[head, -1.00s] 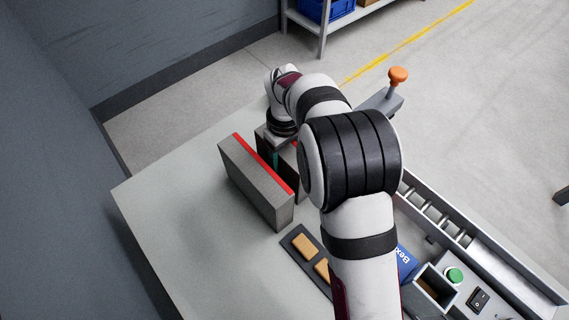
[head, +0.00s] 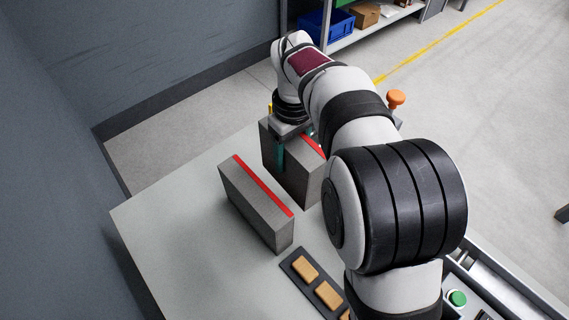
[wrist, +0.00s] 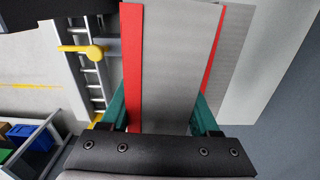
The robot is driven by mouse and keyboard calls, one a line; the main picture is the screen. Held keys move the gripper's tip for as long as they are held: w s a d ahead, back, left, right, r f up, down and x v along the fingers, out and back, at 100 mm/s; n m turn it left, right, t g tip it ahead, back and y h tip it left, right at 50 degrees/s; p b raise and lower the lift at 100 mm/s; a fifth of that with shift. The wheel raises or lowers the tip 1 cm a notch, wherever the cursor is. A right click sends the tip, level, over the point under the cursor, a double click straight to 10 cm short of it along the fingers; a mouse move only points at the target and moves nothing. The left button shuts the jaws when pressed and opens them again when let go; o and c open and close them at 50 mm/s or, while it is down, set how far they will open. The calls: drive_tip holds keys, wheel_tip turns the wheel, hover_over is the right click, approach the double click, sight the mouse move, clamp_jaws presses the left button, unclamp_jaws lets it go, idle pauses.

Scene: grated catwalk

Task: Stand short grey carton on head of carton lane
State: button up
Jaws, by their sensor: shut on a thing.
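My gripper (head: 293,145), with teal fingers, is shut on a grey carton (head: 290,170) with a red stripe along its top edge. The held carton looks upright and appears raised off the table. In the wrist view the held carton (wrist: 172,70) fills the space between the fingers (wrist: 160,108). A second grey carton (head: 254,208) with a red stripe stands on the table, to the left and apart; it also shows in the wrist view (wrist: 234,55). The roller lane (wrist: 95,75) shows at the left of the wrist view. In the head view my arm hides most of the lane (head: 495,285).
A dark tray (head: 290,268) with tan blocks lies in front of the cartons on the grey table (head: 190,250). An orange knob (head: 396,97) stands beyond my arm. A green button (head: 457,298) is at the lower right. The table's left part is clear.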

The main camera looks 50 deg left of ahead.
drive_tip(key=w+d+r+m, duration=0.35)
drive_tip(key=d+m, duration=0.25)
drive_tip(key=d, duration=0.8)
drive_tip(key=w+d+r+m, duration=0.35)
drive_tip(key=d+m, duration=0.25)
drive_tip(key=d, duration=0.7)
drive_tip(key=w+d+r+m, duration=0.3)
drive_tip(key=d+r+m, duration=0.15)
drive_tip(key=d, duration=0.95)
drive_tip(key=w+d+f+n, duration=0.8)
drive_tip(key=d+f+n, duration=0.3)
drive_tip(key=n, duration=0.6)
drive_tip(key=shift+w+f, duration=0.15)
drive_tip(key=shift+f, duration=0.9)
drive_tip(key=shift+f, duration=0.15)
drive_tip(key=shift+f, duration=1.85)
drive_tip(key=o, duration=1.5)
drive_tip(key=shift+c, duration=0.2)
